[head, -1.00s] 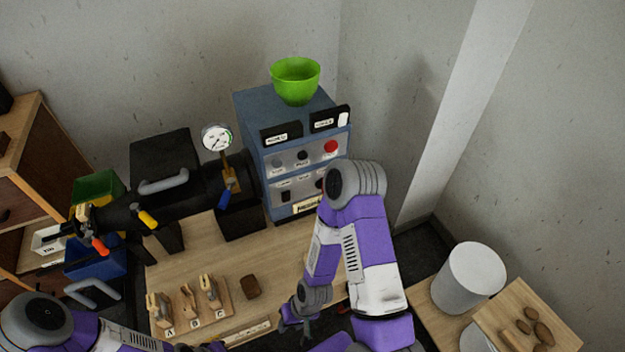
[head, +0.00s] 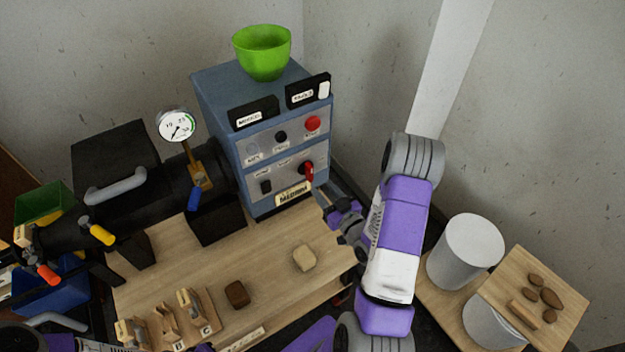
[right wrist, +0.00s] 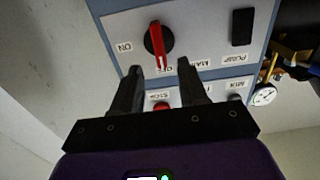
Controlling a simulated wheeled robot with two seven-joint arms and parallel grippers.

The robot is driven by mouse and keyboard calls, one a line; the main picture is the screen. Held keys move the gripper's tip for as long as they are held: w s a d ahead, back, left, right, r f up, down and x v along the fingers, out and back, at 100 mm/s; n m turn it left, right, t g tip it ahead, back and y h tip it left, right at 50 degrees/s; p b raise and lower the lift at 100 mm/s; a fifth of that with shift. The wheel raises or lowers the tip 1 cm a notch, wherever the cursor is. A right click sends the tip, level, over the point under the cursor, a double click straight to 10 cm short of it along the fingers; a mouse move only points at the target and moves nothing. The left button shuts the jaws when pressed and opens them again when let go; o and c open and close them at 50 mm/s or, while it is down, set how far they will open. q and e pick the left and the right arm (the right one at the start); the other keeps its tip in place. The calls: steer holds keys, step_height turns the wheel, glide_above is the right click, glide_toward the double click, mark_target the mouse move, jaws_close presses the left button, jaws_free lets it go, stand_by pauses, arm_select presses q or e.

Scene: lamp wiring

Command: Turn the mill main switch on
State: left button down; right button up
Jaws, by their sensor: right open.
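The mill main switch is a black rotary knob with a red handle (head: 309,171), on the lower panel of the blue control box (head: 225,95). In the right wrist view, which shows the panel upside down, the red handle (right wrist: 157,42) lies in line with the OFF label; the ON label (right wrist: 124,47) is to its left. My right gripper (right wrist: 160,67) is open and empty, its fingers apart just short of the knob. In the head view its fingers are hard to make out beside the box. My left gripper is not visible; only part of that arm shows at bottom left.
A red stop button (head: 313,123) and black pump switch (head: 265,187) are near the main switch. A green bowl (head: 262,53) stands on the box. A gauge (head: 176,125) rises at left. Two blocks lie on the wooden bench (head: 270,290). A white cylinder (head: 466,250) stands right.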

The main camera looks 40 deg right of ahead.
mark_target(312, 174)
steer(key=w, duration=0.5)
steer(key=w+d, duration=0.1)
steer(key=w, duration=0.1)
steer(key=shift+w+r, duration=0.1)
steer(key=shift+w, duration=0.1)
jaws_close()
